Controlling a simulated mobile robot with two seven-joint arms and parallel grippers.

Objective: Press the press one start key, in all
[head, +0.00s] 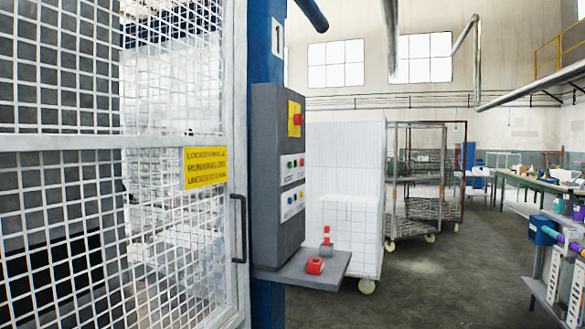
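A grey control box (273,170) is fixed to a blue post (266,45) beside the mesh gate. Its right-hand face carries a yellow plate with a red switch (295,119) at the top. Below is a light panel with small green and red buttons (292,167), and under that a second light panel with small blue and dark buttons (292,203). The panel lettering is too small to read, so I cannot tell which button is the press one start key. Neither of my grippers is in view.
A grey shelf (325,262) juts out under the box, with a red padlock-like item (315,266) and a red-and-grey one (326,244). A white mesh gate (75,200) with a yellow sign (205,167) fills the left. Open floor (450,280) lies right.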

